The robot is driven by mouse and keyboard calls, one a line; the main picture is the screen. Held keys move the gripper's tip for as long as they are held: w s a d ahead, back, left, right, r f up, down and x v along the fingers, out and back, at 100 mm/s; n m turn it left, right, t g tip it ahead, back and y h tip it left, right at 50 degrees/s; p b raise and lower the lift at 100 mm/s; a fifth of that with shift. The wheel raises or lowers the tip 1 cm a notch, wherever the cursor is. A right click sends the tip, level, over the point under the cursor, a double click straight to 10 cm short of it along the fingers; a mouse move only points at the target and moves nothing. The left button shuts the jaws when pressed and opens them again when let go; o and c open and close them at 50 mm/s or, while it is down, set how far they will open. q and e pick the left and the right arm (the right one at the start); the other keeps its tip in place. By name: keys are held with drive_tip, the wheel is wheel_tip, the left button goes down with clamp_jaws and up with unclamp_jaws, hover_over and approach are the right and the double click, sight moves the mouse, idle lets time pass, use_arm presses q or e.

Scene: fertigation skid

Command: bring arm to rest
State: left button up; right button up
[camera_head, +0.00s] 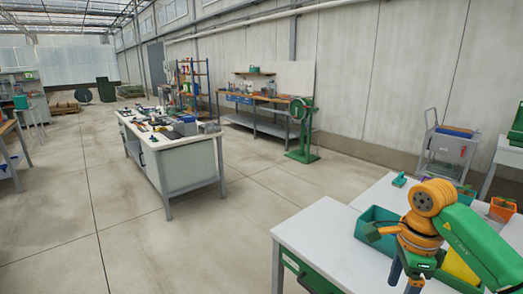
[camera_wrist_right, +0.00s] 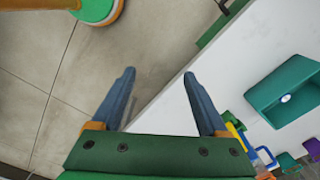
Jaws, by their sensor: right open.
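My right arm, green and orange, comes in from the right in the head view. Its gripper (camera_head: 404,278) points down over the near white-topped table (camera_head: 318,232), with its fingers partly cut off by the lower edge. In the right wrist view the right gripper (camera_wrist_right: 158,76) is open, its two blue-grey fingers wide apart with nothing between them. It hangs by the table edge, over floor and white tabletop. My left gripper is not in view.
A teal bin (camera_head: 371,232) stands on the table beside my right arm; a teal bin with a round white spot shows in the wrist view (camera_wrist_right: 288,92). An orange container (camera_head: 503,208) stands farther right. A cluttered workbench (camera_head: 188,165) stands beyond open floor (camera_head: 65,220).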

drive_tip(key=w+a+f+m+t+y, duration=0.2)
drive_tip(key=a+f+m+y, duration=0.25)
drive_tip(key=a, duration=0.25)
drive_tip(key=w+a+f+m+t+y, duration=0.1)
drive_tip(key=a+f+m+t+y, duration=0.15)
drive_tip(key=a+m+y, duration=0.45)
drive_tip(key=w+a+f+m+t+y, duration=0.25)
drive_tip(key=a+f+m, duration=0.2)
drive_tip(key=a, duration=0.35)
drive_tip(key=s+d+f+m+t+h, duration=0.2)
drive_tip(key=d+f+m+h, duration=0.25)
drive_tip(key=f+m, duration=0.45)
drive_tip(key=s+d+f+m+t+h, duration=0.25)
drive_tip(key=d+f+m+h, duration=0.2)
drive_tip(key=f+m, duration=0.55)
drive_tip(key=s+d+f+m+g+h, duration=0.35)
drive_tip(key=s+f+m, duration=0.25)
drive_tip(key=s+f, duration=0.35)
drive_tip(key=s+d+f+m+g, duration=0.1)
drive_tip(key=s+f+m+g, duration=0.2)
drive_tip(key=s, duration=0.9)
drive_tip(key=s+f+m+g+h, duration=0.1)
drive_tip(key=s+f+m+g, duration=0.3)
drive_tip(key=s, duration=0.9)
drive_tip(key=shift+s+d+f, duration=0.3)
drive_tip(key=shift+d+f, duration=0.05)
drive_tip(key=shift+f, duration=0.15)
